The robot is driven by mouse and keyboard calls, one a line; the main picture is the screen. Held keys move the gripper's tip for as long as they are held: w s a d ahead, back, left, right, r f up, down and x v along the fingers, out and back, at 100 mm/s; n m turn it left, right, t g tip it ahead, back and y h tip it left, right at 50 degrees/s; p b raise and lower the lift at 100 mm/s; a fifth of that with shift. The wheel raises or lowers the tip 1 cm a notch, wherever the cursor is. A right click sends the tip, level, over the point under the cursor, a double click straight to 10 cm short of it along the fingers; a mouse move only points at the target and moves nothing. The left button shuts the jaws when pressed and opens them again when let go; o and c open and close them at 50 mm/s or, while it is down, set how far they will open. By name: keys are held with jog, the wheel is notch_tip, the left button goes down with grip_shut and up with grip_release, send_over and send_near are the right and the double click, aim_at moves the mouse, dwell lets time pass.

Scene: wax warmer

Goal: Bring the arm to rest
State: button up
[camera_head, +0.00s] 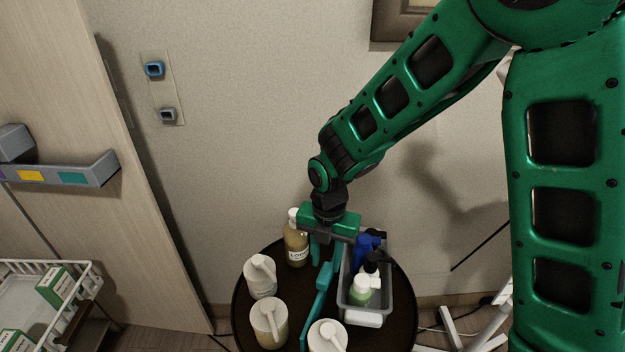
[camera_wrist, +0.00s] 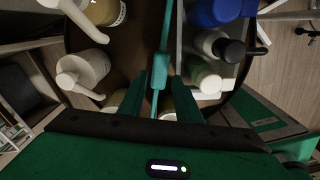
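My gripper (camera_head: 325,258) points down over a dark round table (camera_head: 405,300). Its two fingers are apart, with a gap between them in the wrist view (camera_wrist: 160,92). A long thin teal object (camera_head: 317,305) lies or stands on the table just below the fingers. In the wrist view this teal object (camera_wrist: 160,60) runs up through the gap between the fingers. I cannot tell whether it touches them. My arm comes down to the table from the upper right.
A grey bin (camera_head: 384,290) with several bottles stands close right of my gripper. An amber pump bottle (camera_head: 296,246) stands close left. White-topped containers (camera_head: 262,277) stand at the front left. The wall is behind; a white wire basket (camera_head: 75,300) is at far left.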

jog(key=s+d+r+m+t, duration=0.2)
jog(key=d+r+m, duration=0.8)
jog(key=m, duration=0.6)
jog(key=s+d+r+m+t, duration=0.2)
jog(key=d+r+m, duration=0.6)
jog(key=d+m, duration=0.55)
jog(key=s+d+f+m+g, duration=0.1)
jog(key=s+d+m, duration=0.3)
jog(key=s, duration=0.4)
jog(key=s+d+f+m+g, duration=0.1)
jog(key=s+d+m+g, duration=0.2)
jog(key=s+d, duration=0.3)
jog(key=s+m, duration=0.1)
jog(key=s, duration=0.2)
jog(key=shift+d, duration=0.2)
